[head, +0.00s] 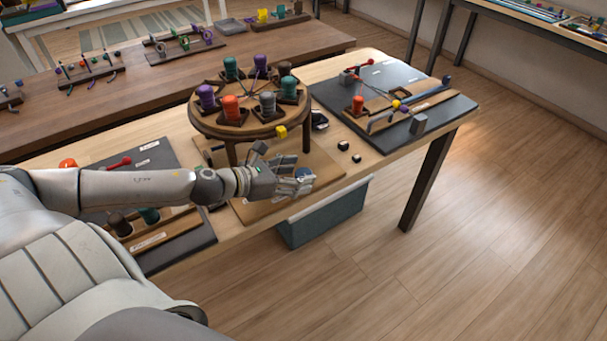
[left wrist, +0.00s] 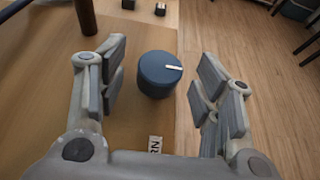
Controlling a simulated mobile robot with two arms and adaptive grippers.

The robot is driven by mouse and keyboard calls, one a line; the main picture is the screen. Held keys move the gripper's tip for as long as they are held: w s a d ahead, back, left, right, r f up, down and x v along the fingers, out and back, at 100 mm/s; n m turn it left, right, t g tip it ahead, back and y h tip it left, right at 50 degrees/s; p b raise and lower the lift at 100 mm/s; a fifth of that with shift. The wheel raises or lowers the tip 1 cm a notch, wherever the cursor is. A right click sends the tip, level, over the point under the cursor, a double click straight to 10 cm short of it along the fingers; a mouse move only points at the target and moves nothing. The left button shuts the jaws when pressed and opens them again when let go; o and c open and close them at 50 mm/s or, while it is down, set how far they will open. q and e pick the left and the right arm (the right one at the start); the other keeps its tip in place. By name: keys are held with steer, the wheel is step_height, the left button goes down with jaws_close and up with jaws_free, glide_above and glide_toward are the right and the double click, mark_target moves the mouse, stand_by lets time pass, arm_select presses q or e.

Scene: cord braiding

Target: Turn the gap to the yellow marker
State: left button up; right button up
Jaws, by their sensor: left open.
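A round wooden braiding stand (head: 240,131) carries several coloured spools in dark holders, with cords meeting near its middle. The widest space between spools seems to be at its back left, between a purple spool (head: 207,97) and a teal spool (head: 231,68). The yellow marker (head: 281,131), a small block, is at the stand's front right edge. My left gripper (head: 296,183) is low in front of the stand. In the left wrist view a blue knob (left wrist: 158,74) with a white line stands between the open fingers, apart from both. My right gripper is out of view.
A dark board (head: 384,80) with a red spool and a grey block lies right of the stand. Small black blocks (head: 343,146) lie on the table between them. Another spool board (head: 170,222) is partly behind my left arm. A blue-grey bin (head: 325,217) is below the table edge.

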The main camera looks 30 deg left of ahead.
arm_select(q)
steer(key=shift+p+x, duration=0.3)
steer(key=shift+x, duration=1)
steer(key=shift+c, duration=0.3)
steer(key=c, duration=1)
